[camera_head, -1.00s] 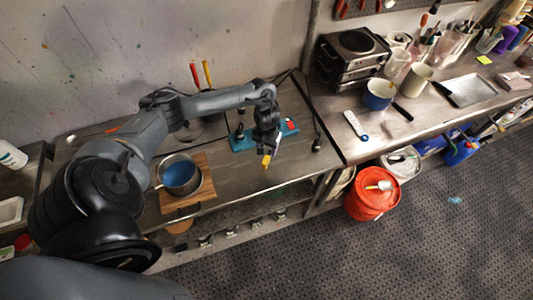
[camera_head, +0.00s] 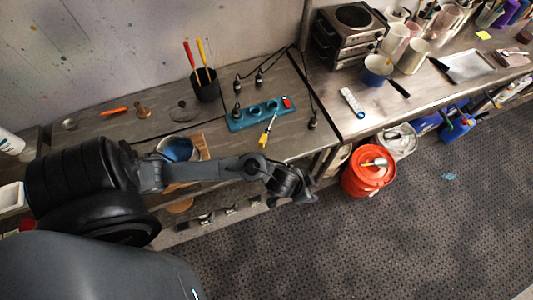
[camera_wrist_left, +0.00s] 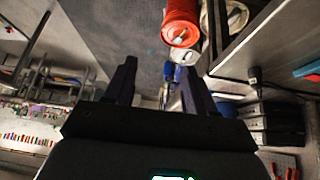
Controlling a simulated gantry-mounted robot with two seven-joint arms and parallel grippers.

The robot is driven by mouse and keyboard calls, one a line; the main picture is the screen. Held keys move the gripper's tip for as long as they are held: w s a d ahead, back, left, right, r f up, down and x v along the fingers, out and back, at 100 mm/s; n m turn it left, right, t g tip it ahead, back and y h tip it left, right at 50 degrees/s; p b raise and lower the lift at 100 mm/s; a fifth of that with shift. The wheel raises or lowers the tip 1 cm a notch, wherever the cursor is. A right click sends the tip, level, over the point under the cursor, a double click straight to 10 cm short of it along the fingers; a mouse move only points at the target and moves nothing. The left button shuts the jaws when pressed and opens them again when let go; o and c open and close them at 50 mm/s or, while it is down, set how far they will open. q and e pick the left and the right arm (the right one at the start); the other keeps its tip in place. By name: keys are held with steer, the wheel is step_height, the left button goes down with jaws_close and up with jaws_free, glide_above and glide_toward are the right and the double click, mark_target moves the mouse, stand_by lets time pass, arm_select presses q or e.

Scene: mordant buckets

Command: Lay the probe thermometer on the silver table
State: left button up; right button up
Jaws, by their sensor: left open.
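The yellow-handled tool with a thin metal rod, which I take as the probe thermometer (camera_head: 264,138), lies on the silver table (camera_head: 294,146) near its front edge in the head view. Its rod reaches toward the blue power strip (camera_head: 246,120) and overlaps its front side in the picture; I cannot tell whether they touch. My left gripper (camera_head: 303,188) is off the front of the table, right of and nearer than the thermometer. In the left wrist view, its jaws (camera_wrist_left: 157,68) are apart with nothing between them. My right gripper is not in view.
A pot with blue liquid (camera_head: 178,149) stands behind my left arm. A black cup (camera_head: 205,84) with red and yellow handles stands at the back. Plugs and cables surround the strip. A red bucket (camera_head: 366,172) stands on the open floor at right.

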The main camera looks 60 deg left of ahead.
arm_select(q)
steer(key=s+a+r+g, duration=0.1)
steer(key=s+r, duration=0.2)
steer(key=s, duration=0.4)
steer(key=s+a+r+g+y, duration=0.1)
steer(key=s+a+r, duration=0.1)
steer(key=s, duration=0.4)
steer(key=shift+s+a+r+g, duration=0.25)
steer(key=shift+s+r+g, duration=0.1)
steer(key=shift+r, duration=0.15)
